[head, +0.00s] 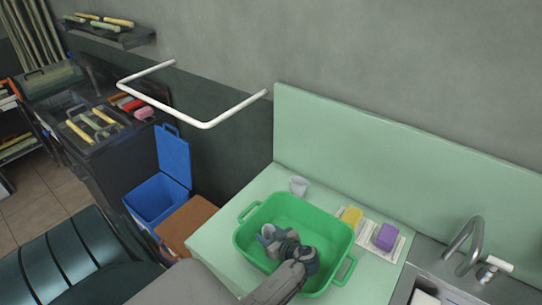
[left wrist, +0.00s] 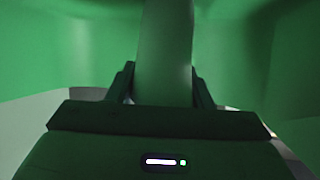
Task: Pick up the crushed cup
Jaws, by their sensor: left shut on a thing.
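My left gripper (head: 270,238) reaches down into the green tub (head: 340,222) on the pale green counter. It is shut on a smooth pale thing (left wrist: 165,45), which stands up between the fingers in the left wrist view and takes on the tub's green tint. Its shape fits a squeezed cup, but I cannot tell for sure. In the head view my gripper mostly hides it. A small whitish cup (head: 298,186) stands on the counter behind the tub, apart from my gripper. I cannot tell whether it is crushed. My right gripper is not in view.
A yellow sponge (head: 351,216) and a purple sponge (head: 386,237) lie on a white tray right of the tub. A faucet (head: 470,240) and sink are at the right. A blue bin (head: 158,198) with its lid up stands left. A white rail (head: 205,124) juts from the wall.

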